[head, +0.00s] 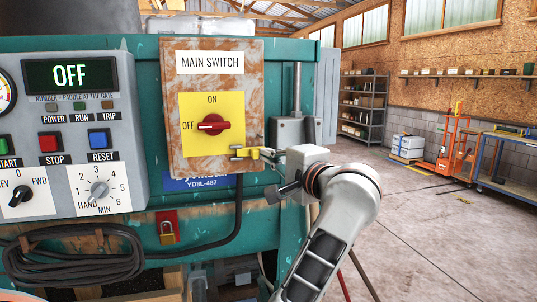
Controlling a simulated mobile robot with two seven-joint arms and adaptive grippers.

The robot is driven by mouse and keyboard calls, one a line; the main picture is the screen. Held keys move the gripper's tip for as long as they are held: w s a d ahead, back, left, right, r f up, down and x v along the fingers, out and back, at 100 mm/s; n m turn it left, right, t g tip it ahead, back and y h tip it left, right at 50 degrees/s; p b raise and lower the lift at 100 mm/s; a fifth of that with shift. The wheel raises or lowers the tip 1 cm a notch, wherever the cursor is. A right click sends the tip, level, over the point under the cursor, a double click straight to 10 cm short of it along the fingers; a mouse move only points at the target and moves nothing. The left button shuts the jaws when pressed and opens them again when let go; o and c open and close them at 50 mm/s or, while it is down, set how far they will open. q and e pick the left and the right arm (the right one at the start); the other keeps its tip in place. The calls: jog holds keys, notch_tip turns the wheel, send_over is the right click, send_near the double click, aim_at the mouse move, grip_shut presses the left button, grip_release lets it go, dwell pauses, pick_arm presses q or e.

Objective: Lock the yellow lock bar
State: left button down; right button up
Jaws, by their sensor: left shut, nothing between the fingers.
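The yellow lock bar (255,153) sits at the lower right edge of the rusty main switch box (172,130). It lies roughly level and reaches right toward my gripper. The red rotary handle (213,125) on the yellow plate lies across, its pointer toward OFF. My left gripper (277,190) is shut and empty, just right of and below the bar's right end. Its fingers are partly hidden by my wrist, so I cannot tell whether they touch the bar. My right gripper is not in view.
A control panel (75,150) with an OFF display stands left of the box. A coiled black cable (75,262) hangs at lower left. Open floor (430,235), a shelf and an orange lift stand to the right.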

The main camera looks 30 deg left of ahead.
aim_at(253, 156)
pick_arm(q)
jog(key=shift+d, duration=0.1)
jog(key=shift+s+a+f+b, duration=0.1)
jog(key=shift+s+a+b, duration=1)
jog(key=shift+s, duration=0.2)
jog(key=shift+a, duration=0.1)
